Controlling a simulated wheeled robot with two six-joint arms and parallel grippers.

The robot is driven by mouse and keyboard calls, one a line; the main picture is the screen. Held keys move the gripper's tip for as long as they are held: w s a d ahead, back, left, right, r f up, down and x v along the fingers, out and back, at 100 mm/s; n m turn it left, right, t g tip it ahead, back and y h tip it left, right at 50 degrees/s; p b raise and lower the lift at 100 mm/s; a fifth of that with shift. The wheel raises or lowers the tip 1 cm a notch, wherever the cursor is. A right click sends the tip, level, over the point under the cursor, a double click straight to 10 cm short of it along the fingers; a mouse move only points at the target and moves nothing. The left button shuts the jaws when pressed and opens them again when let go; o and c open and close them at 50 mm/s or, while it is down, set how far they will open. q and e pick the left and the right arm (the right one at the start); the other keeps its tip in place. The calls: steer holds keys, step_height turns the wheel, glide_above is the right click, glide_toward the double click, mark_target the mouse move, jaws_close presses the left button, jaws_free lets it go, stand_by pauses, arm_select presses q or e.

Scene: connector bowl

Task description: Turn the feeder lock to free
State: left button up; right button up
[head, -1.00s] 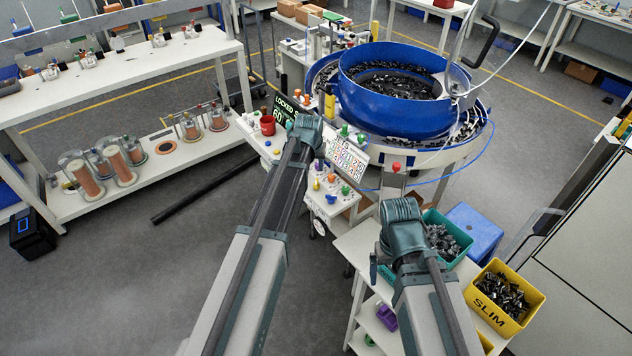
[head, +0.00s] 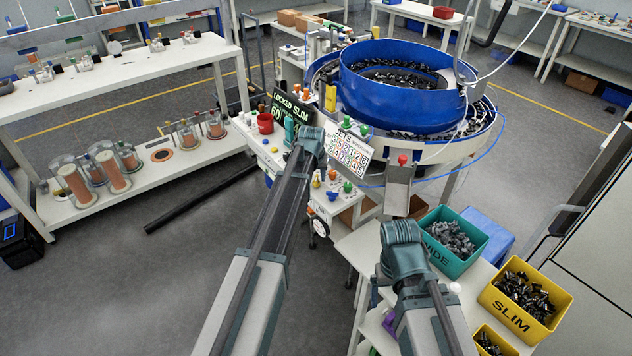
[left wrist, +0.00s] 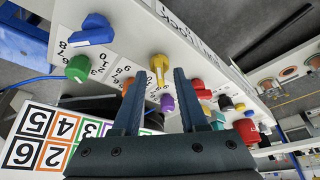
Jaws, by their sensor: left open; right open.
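The feeder is a big blue bowl (head: 400,92) holding dark parts. A dark sign (head: 290,108) beside it reads "LOCKED SLIM". In front is a white panel of coloured knobs (head: 327,203). In the left wrist view a blue knob (left wrist: 93,30), a green knob (left wrist: 78,68), a yellow knob (left wrist: 159,68) and a purple knob (left wrist: 167,103) show. Printing near the panel edge seems to read "lock"; I cannot tell which knob it marks. My left gripper (left wrist: 155,85) is open over the panel, empty. My right gripper (head: 376,283) is over the white table, its fingers mostly hidden.
A teal bin marked WIDE (head: 476,255) and a yellow bin marked SLIM (head: 492,307) stand at right. A numbered card (head: 349,153) stands behind the panel. A dark bar (head: 200,200) lies on the floor.

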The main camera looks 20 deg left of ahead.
arm_select(q)
jaws_close()
steer(key=shift+d+n, duration=0.1)
steer(key=shift+n, duration=0.2)
stand_by(0.3)
steer(key=n+y, duration=0.1)
steer(key=n, duration=0.2)
steer(key=shift+w+d+n+y, duration=0.1)
steer(key=shift+n+y, duration=0.2)
steer(key=shift+n, duration=0.1)
steer(key=n, duration=0.2)
steer(key=n+g+y, duration=0.1)
steer(key=n, duration=0.1)
steer(key=shift+w+d+n+g, duration=0.15)
steer(key=shift+w+n+g, duration=0.05)
steer(key=shift+n+g, duration=0.1)
steer(key=n, duration=0.2)
steer(key=n+g+y, duration=0.1)
steer(key=n, duration=0.1)
steer(key=shift+w+g, duration=0.15)
steer(key=shift+g, duration=0.15)
steer(key=shift+w+d+n+g, duration=0.1)
steer(key=shift+n+g, duration=0.7)
steer(key=shift+n, duration=1.6)
